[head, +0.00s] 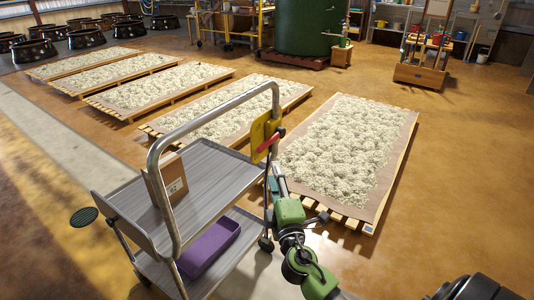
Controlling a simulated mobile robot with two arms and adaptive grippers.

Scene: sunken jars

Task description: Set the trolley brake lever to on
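The brake lever (268,143) is a red bar on a yellow plate (258,130) fixed to the right upright of the trolley's handle. It lies close to level, with its right end slightly higher. Any on or off marking is too small to read. The grey two-shelf trolley (205,180) stands in the foreground. My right gripper (275,178) is at the end of the green arm, just below the plate and lever, seemingly apart from the lever. Its fingers are small and partly hidden, so their opening is unclear. My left gripper is not in view.
A cardboard box (172,180) sits on the trolley's upper shelf, a purple bin (208,248) on the lower one. A pallet of pale fibrous material (345,150) lies just right of the trolley. More such pallets lie behind. Bare floor is at left and far right.

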